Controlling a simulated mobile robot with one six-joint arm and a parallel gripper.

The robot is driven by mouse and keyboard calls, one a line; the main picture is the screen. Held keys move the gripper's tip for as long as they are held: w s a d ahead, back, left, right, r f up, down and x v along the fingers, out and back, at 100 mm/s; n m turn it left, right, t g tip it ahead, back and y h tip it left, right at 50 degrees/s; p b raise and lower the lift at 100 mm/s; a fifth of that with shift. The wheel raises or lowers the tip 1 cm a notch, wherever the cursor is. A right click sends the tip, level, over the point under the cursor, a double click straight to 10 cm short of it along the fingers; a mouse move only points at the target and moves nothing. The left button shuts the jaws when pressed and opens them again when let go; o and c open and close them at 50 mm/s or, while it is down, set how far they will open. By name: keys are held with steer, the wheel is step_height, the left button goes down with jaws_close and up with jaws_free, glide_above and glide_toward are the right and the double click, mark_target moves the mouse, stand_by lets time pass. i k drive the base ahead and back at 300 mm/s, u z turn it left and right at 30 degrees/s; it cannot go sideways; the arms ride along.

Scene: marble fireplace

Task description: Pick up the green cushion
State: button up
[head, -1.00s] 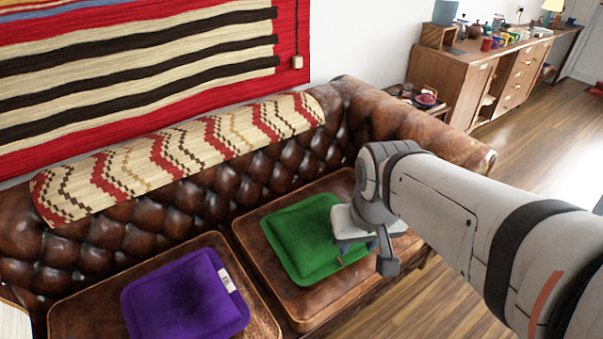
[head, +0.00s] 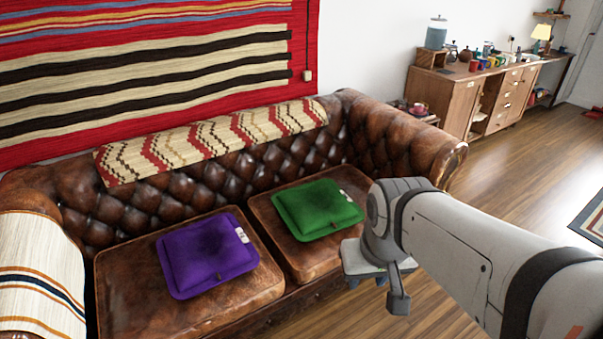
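The green cushion (head: 316,209) lies flat on the right seat of the brown leather sofa (head: 190,190). A white tag shows at its right edge. My gripper (head: 368,283) is in front of the sofa's right seat, to the right of and nearer than the cushion, and apart from it in the picture. It points downward. Its fingers are mostly hidden behind the wrist, so I cannot see whether they are open or shut. The cushion still lies on the seat, with nothing on top of it.
A purple cushion (head: 205,256) lies on the left seat. A patterned throw (head: 215,140) covers the backrest, and a striped cloth (head: 40,265) covers the left armrest. A wooden sideboard (head: 460,103) stands at the back right.

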mark_target(308, 210)
steer(key=z, duration=0.5)
steer(key=i, duration=1.55)
steer(key=z, duration=0.4)
